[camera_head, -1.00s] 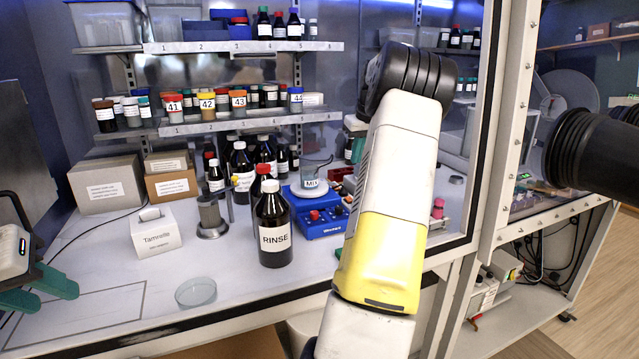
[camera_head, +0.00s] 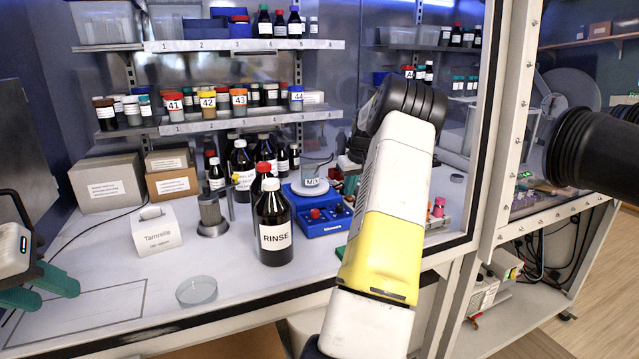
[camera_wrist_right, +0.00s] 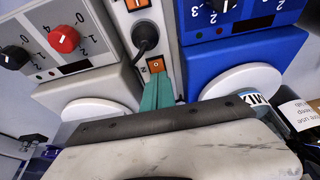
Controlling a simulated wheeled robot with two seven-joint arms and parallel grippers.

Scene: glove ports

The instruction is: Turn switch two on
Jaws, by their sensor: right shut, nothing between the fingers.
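In the right wrist view, a pale power strip runs between two devices and carries orange switches. The switch beside the sideways mark that reads as 2 (camera_wrist_right: 155,65) is orange with a dark mark; its on or off state is not clear. Another orange switch (camera_wrist_right: 136,4) sits further up the strip, beyond a black plug (camera_wrist_right: 145,38). My right gripper (camera_wrist_right: 159,80) is shut and empty, its teal fingertips right by switch two; contact cannot be told. In the head view my right arm hides it. My left gripper (camera_head: 42,288) is at the far left, teal fingers apart, empty.
A blue stirrer (camera_head: 322,220) with a MIX beaker (camera_head: 310,177) stands left of my right arm. A RINSE bottle (camera_head: 274,237) and glass dish (camera_head: 196,291) are nearer the front. A grey device with a red knob (camera_wrist_right: 63,39) flanks the strip.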

